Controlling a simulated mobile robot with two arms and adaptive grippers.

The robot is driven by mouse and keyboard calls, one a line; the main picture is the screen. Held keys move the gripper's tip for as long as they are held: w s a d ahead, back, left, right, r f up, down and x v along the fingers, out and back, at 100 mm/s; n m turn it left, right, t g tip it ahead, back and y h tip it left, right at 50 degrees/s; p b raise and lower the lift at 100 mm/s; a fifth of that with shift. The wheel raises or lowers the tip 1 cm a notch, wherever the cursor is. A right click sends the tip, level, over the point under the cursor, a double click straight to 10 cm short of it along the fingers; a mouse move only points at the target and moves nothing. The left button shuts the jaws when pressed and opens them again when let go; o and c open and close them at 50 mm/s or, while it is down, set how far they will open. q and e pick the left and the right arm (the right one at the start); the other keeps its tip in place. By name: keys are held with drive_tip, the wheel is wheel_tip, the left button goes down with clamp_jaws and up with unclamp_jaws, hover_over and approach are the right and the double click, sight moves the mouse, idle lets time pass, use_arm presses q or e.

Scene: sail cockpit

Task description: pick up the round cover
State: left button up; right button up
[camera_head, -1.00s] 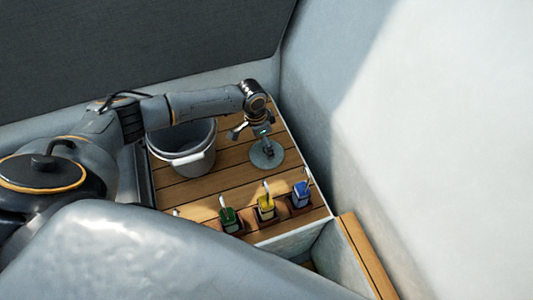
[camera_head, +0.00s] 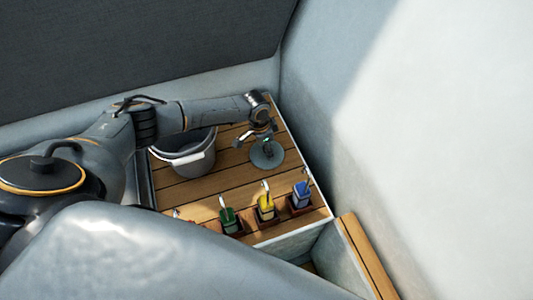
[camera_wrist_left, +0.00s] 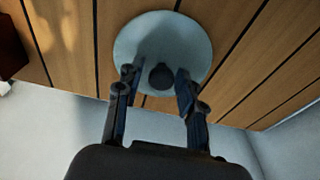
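The round cover (camera_head: 268,158) is a grey-green disc lying flat on the wooden slatted deck, near its right edge. My left gripper (camera_head: 265,142) is right above the cover, pointing down. In the left wrist view its two fingers (camera_wrist_left: 157,80) are apart, one on each side of the knob, with visible gaps. I cannot tell whether the fingertips touch the disc. My right gripper is not in view.
A grey bucket (camera_head: 183,165) with a white handle stands left of the cover, below my left arm. Green (camera_head: 229,219), yellow (camera_head: 265,208) and blue (camera_head: 301,195) items sit in holders along the deck's front edge. A pale wall (camera_head: 345,150) rises close on the right.

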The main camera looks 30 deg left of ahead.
use_arm(q)
drive_tip(key=shift+s+f, duration=0.15)
drive_tip(key=c, duration=0.4)
drive_tip(key=shift+f, duration=0.1)
clamp_jaws()
drive_tip(key=shift+s, duration=0.15)
